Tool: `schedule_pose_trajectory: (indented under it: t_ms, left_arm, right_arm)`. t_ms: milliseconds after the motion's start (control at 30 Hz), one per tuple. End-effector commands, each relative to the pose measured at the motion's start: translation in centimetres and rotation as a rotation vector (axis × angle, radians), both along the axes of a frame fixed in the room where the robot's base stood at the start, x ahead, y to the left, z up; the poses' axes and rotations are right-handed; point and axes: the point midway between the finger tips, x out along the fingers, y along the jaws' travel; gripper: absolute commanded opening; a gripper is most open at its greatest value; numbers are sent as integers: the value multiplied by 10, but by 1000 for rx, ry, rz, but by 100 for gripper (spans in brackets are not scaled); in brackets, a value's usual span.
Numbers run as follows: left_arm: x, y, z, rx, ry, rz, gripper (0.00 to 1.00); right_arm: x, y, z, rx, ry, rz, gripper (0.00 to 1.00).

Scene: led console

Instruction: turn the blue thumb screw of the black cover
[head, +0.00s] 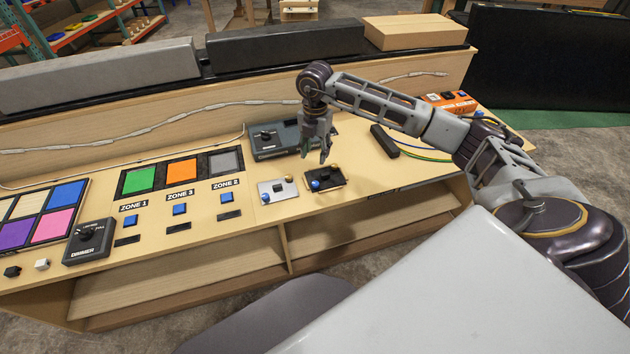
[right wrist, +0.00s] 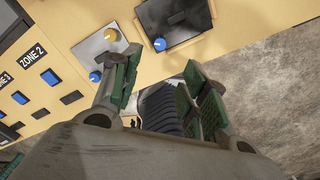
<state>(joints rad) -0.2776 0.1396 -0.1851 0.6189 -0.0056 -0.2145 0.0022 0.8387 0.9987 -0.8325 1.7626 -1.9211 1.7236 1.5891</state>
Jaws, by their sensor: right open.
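The black cover (head: 327,178) lies on the wooden console near its front edge. Its blue thumb screw (head: 315,185) is at its front left corner, and a brass-coloured knob (head: 335,167) is at its back right. My right gripper (head: 316,154) is above the back of the black cover, fingers pointing down, open and empty. In the right wrist view the black cover (right wrist: 185,18) is at the top, and the blue thumb screw (right wrist: 160,44) appears between the spread fingertips, apart from both. My left gripper is not in view.
A silver cover (head: 278,190) with its own blue and brass knobs sits just left. A dark control box (head: 270,142) stands behind. A black bar (head: 384,141) and cables lie to the right. Zone buttons and a dimmer box (head: 88,240) are further left.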

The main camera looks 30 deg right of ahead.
Motion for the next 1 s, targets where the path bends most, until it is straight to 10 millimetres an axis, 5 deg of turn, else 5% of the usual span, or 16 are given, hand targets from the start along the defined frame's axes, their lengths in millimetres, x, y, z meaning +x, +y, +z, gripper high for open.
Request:
schedule_pose_trajectory:
  t_ms: [667,1000]
  left_arm:
    - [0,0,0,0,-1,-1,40]
    - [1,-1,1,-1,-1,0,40]
  right_arm:
    - [0,0,-1,-1,1,-133,44]
    - [0,0,-22,0,1,-132,44]
